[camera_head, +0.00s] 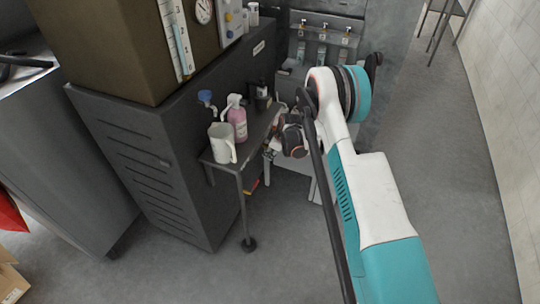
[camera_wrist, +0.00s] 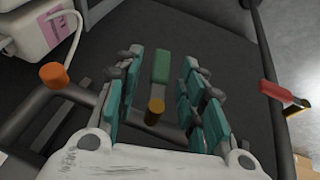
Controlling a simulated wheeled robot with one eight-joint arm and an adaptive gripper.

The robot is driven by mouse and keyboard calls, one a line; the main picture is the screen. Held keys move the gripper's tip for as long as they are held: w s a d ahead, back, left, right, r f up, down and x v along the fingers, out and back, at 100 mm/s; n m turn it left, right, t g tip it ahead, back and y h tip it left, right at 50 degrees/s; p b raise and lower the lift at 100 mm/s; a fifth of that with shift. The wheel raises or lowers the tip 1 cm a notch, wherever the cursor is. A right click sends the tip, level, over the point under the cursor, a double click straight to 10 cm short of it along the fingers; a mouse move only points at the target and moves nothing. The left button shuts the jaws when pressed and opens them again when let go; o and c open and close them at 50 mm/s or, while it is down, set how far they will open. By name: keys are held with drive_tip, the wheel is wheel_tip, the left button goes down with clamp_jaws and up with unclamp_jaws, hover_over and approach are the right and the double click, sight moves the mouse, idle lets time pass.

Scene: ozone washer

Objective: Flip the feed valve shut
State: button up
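In the wrist view, a green lever handle (camera_wrist: 162,66) with a brass stem (camera_wrist: 155,110) sits on a grey pipe (camera_wrist: 175,132). My gripper (camera_wrist: 163,58) is open, with its teal-padded fingers on either side of the green handle. Gaps show between the handle and both fingers; I cannot tell their depth. No label shows which one is the feed valve. In the head view my arm and wrist hide most of this area.
A dark cabinet (camera_head: 150,160) stands at left. A dark upright post (camera_wrist: 268,90) stands right of my gripper. Open floor (camera_head: 450,170) lies right.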

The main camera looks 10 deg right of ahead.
drive_tip(key=shift+x, duration=1.05)
clamp_jaws()
drive_tip(key=shift+r, duration=0.1)
